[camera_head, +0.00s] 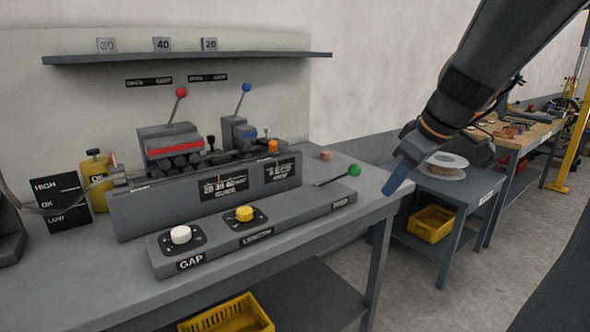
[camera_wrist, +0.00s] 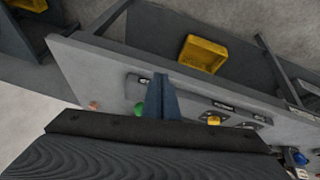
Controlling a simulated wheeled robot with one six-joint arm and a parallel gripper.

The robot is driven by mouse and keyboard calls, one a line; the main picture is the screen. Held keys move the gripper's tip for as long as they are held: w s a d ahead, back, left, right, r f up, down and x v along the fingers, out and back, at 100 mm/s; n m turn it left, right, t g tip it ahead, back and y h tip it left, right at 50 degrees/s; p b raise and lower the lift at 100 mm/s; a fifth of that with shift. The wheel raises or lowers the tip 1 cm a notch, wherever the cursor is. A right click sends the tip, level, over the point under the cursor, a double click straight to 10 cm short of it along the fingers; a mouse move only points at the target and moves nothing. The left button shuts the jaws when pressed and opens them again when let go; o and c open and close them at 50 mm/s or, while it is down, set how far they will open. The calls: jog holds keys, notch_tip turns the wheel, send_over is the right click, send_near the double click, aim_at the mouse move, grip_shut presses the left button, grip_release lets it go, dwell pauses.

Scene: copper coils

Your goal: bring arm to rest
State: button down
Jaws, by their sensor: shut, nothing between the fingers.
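My arm reaches in from the top right in the head view. My gripper (camera_head: 397,182) has blue fingers pointing down, in the air at the right end of the grey machine bench (camera_head: 330,255). In the wrist view the blue fingers of my gripper (camera_wrist: 163,90) are together, with nothing seen between them. The green knob of the feed lever (camera_head: 354,170) is left of the gripper in the head view. It also shows beside the fingers in the wrist view (camera_wrist: 139,109).
The bench carries a control box with a white knob (camera_head: 181,234) and a yellow knob (camera_head: 244,213). A small copper piece (camera_head: 326,155) lies near its back right. A side table with a spool (camera_head: 447,161) stands behind the gripper. Yellow bins (camera_head: 431,223) sit on lower shelves.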

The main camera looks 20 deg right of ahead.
jog(key=s+a+f+m+g+p, duration=0.2)
jog(key=s+a+f+m+p, duration=0.1)
jog(key=s+a+f, duration=0.3)
jog(key=s+a+f+m+g+h+p, duration=0.1)
jog(key=s+a+f+m+g+p, duration=0.1)
jog(key=s+a+f, duration=0.4)
jog(key=shift+s+a+f+m+g+p, duration=0.2)
jog(key=shift+a+f+m+g+p, duration=0.35)
jog(key=shift+a, duration=1.95)
jog(key=shift+r, duration=0.2)
